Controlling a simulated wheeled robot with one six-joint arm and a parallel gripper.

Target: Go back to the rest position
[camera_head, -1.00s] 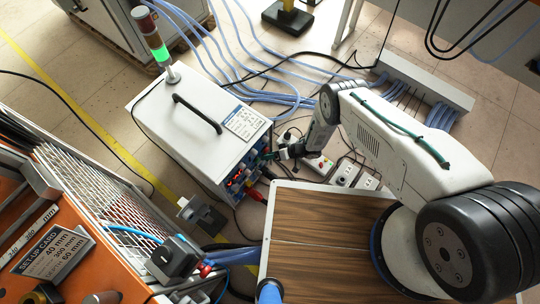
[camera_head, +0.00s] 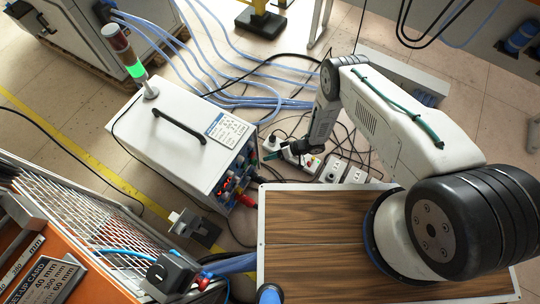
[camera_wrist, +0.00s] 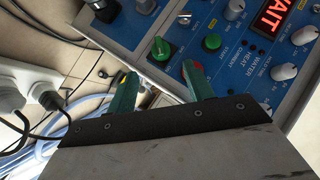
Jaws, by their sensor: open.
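My gripper (camera_head: 284,151) is open and empty. In the head view it hangs right of the induction heater (camera_head: 185,135), a white box with a black handle, apart from its front panel (camera_head: 236,182). In the wrist view the two green fingers of my gripper (camera_wrist: 161,88) are spread in front of the heater's blue panel (camera_wrist: 225,50). Nothing is between the fingers.
A wooden-topped surface (camera_head: 320,235) lies below my arm. An orange bench with a mesh guard (camera_head: 70,205) stands at lower left.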

